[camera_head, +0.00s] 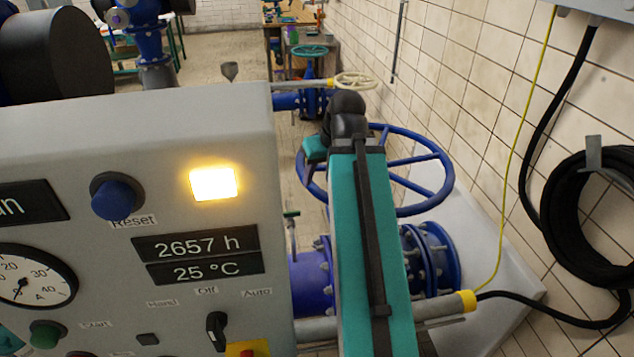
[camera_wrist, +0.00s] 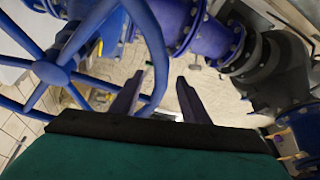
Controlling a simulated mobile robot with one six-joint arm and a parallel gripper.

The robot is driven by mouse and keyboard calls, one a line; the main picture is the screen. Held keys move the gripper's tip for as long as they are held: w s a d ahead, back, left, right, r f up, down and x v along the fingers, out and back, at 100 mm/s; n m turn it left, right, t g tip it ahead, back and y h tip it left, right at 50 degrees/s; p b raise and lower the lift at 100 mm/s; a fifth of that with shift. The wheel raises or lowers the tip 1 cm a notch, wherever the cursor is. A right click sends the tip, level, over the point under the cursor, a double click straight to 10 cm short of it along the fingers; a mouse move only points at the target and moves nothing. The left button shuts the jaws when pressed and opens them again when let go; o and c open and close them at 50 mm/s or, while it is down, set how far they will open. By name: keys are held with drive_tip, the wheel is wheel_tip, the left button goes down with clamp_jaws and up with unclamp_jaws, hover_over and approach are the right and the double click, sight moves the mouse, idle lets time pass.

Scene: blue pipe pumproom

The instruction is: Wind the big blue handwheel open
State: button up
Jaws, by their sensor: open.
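The big blue handwheel (camera_head: 440,185) stands right of centre in the head view, behind my teal arm, which hides part of its rim and middle. In the wrist view the blue handwheel (camera_wrist: 55,73) fills the left side, with its hub and several spokes. My gripper (camera_wrist: 160,78) is open in the wrist view, with two dark fingers apart. A stretch of the wheel's rim shows between the fingers in the picture, close to the left one. I cannot tell whether they touch. The head view does not clearly show the fingers.
A grey control panel (camera_head: 120,130) with a lit lamp fills the near left. Blue flanged pipe (camera_head: 310,283) runs below the wheel. A tiled wall with a coiled black hose (camera_head: 565,225) is at the right. A small cream handwheel (camera_head: 356,81) stands behind.

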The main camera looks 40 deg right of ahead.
sight(316, 185)
drive_tip(key=shift+p+x, duration=0.6)
drive_tip(key=shift+x, duration=1.6)
clamp_jaws()
drive_tip(key=shift+d, duration=0.1)
